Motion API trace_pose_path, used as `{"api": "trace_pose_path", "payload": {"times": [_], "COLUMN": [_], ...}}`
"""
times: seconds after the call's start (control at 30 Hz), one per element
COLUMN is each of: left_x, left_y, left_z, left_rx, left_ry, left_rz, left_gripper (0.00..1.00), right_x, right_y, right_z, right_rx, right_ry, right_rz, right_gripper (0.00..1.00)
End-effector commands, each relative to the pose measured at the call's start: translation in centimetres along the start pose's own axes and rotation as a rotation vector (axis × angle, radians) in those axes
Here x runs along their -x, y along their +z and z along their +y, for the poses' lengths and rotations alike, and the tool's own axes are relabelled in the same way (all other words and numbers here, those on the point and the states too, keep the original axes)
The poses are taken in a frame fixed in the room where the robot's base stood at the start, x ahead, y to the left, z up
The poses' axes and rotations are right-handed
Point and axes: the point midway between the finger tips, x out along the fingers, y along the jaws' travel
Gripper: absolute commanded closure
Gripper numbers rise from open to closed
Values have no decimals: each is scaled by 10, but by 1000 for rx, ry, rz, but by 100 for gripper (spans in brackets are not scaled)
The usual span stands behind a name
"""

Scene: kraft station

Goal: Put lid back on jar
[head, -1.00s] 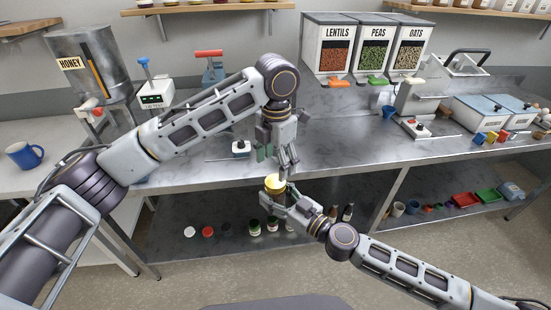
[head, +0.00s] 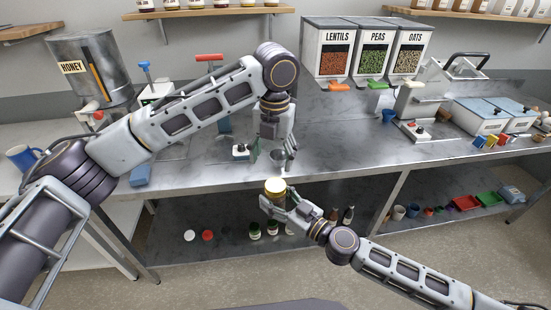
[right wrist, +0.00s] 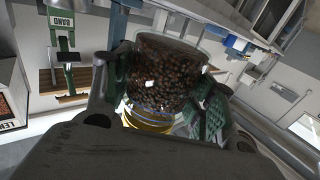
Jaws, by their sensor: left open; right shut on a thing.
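The jar (right wrist: 168,75) is clear glass filled with dark beans. It stands out between the green pads of my right gripper (right wrist: 165,92), which is shut on it. A gold lid (head: 275,185) shows at the jar's top in the head view. Its gold band (right wrist: 148,118) shows at the jar's lower end in the right wrist view, where it appears to sit on the jar. How tightly it is seated cannot be told. My left gripper (head: 272,155) is open a little above the lid and apart from it, fingers pointing down.
The metal counter's front edge (head: 330,168) runs just behind the jar. Several small jars (head: 255,229), a red lid (head: 207,235) and a white lid (head: 189,236) lie on the lower shelf. Bins (head: 365,60) and a honey tank (head: 88,75) stand behind.

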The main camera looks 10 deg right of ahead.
Motion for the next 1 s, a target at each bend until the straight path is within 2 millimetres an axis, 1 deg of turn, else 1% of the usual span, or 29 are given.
{"api": "trace_pose_path", "payload": {"times": [1.0], "left_x": [-3], "left_y": [-4], "left_z": [-3], "left_rx": [822], "left_ry": [-6], "left_rz": [28], "left_gripper": [31], "right_x": [0], "right_y": [-1], "right_z": [0], "right_rx": [1], "right_ry": [0], "right_rz": [2], "right_gripper": [100]}}
